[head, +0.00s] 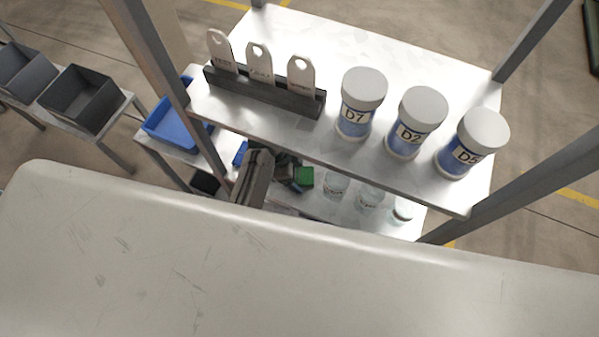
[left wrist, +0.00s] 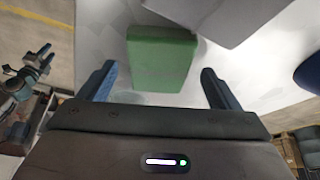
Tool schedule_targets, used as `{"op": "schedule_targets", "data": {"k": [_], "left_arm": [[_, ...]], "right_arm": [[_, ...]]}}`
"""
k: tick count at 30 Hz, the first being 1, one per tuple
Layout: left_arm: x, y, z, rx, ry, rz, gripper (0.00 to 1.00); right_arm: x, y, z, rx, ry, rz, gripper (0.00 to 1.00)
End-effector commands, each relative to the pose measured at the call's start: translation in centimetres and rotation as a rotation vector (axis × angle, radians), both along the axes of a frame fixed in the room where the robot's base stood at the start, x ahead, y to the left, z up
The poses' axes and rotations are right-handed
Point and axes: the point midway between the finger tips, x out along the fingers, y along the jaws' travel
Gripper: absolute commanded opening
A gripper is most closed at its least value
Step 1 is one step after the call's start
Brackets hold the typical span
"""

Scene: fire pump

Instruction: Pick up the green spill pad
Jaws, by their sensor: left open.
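The green spill pad (left wrist: 161,60) is a green block lying on a pale shelf in the left wrist view. It is just ahead of my left gripper (left wrist: 160,88), in the gap between the two blue fingertips and mostly beyond them. The jaws are open and do not touch it. In the head view the pad (head: 304,178) shows small on the lower shelf, beside my left gripper (head: 287,172), and is partly hidden. My right gripper is not in view.
The upper shelf (head: 300,45) overhangs the lower one and bears a tag rack (head: 262,92) and jars D7 (head: 361,103), D2 (head: 416,122) and a third (head: 471,143). Clear jars (head: 369,198) stand right of the pad. A metal post (head: 165,75) rises at left. Blue bin (head: 172,128) stands left.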

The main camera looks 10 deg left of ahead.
Motion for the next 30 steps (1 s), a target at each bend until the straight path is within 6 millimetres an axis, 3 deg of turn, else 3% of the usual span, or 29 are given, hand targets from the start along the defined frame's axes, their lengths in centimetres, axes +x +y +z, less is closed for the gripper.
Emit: {"op": "schedule_targets", "data": {"k": [23, 30], "left_arm": [[0.05, -0.23, -1.02, 0.000, 0.000, 0.000, 0.85], [0.04, -0.23, -0.99, 0.000, 0.000, 0.000, 0.37]], "right_arm": [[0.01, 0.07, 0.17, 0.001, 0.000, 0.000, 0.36], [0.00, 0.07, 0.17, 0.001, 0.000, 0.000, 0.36]]}}
